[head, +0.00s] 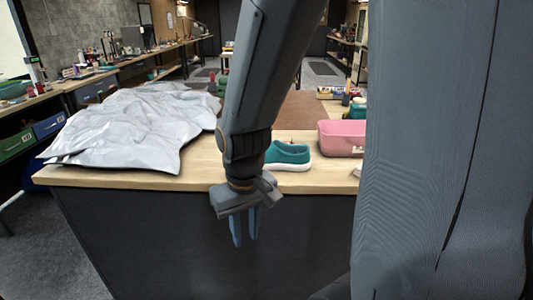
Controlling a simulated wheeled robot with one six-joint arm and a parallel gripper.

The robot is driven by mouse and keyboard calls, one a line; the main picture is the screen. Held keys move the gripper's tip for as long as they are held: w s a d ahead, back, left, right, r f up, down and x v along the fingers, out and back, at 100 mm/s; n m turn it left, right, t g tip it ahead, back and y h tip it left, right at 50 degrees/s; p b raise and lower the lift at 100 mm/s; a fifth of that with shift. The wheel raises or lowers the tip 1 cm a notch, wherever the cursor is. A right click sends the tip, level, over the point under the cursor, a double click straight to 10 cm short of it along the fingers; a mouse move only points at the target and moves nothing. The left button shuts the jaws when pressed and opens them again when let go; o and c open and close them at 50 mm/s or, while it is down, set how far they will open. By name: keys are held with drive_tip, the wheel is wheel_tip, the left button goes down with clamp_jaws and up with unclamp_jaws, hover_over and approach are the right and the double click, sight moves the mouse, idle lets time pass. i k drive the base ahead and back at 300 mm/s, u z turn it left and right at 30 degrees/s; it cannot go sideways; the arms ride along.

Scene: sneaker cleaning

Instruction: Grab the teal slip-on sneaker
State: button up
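The teal slip-on sneaker (288,153) with a white sole sits upright on the wooden worktop, right of my forearm in the head view. My arm hides its left end. My gripper (246,243) points down in front of the dark front of the bench, lower in the picture than the sneaker and to its left. Its two blue-grey fingers are a little apart with nothing between them, and it is not touching the sneaker.
A pink bin (342,138) stands right of the sneaker. A crumpled silver-white sheet (135,125) covers the left of the worktop (190,178). A brown mat (298,112) lies behind the sneaker. A large grey part of my own body blocks the right side.

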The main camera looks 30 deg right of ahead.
sight(281, 155)
drive_tip(key=z, duration=1.4)
drive_tip(key=i, duration=0.5)
drive_tip(key=u, duration=1.5)
